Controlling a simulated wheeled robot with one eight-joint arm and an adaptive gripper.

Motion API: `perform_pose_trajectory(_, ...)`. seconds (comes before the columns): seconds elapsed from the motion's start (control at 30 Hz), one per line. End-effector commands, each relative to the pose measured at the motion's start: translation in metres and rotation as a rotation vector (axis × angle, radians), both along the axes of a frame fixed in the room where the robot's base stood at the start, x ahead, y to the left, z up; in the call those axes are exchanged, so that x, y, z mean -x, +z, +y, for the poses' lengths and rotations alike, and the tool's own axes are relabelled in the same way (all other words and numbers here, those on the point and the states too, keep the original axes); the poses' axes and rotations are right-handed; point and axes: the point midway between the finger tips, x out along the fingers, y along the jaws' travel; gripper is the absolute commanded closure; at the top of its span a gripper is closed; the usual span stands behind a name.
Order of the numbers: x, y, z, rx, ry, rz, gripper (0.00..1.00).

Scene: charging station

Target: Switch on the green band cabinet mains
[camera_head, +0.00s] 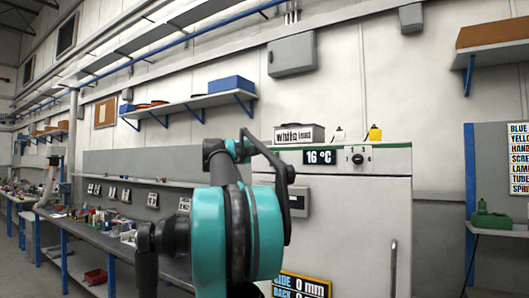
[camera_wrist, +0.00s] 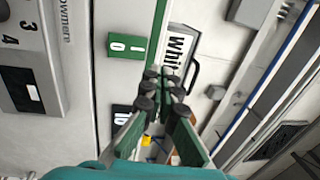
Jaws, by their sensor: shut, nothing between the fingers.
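The white cabinet (camera_head: 355,220) with a green band (camera_head: 392,145) along its top edge stands right of centre in the head view. The band also shows upright in the turned wrist view (camera_wrist: 157,25). A green switch plate (camera_wrist: 127,46) marked I and O sits on the cabinet face beside the band in the wrist view; which way it is set I cannot tell. My gripper (camera_wrist: 161,82) is shut and empty, its fingertips below and right of the plate in that picture. In the head view my teal arm covers part of the cabinet, and I see no switch plate.
A black 16 °C display (camera_head: 320,157) and a dial (camera_head: 358,158) are on the cabinet front. A grey box (camera_head: 296,202) sits lower on the front. A workbench (camera_head: 112,243) runs along the left.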

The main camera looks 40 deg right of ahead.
Motion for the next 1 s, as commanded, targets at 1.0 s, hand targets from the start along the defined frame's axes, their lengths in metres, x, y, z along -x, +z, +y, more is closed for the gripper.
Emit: perform_pose_trajectory(1.0, 0.023, 0.008, 0.054, 0.000, 0.000, 0.000, 1.00)
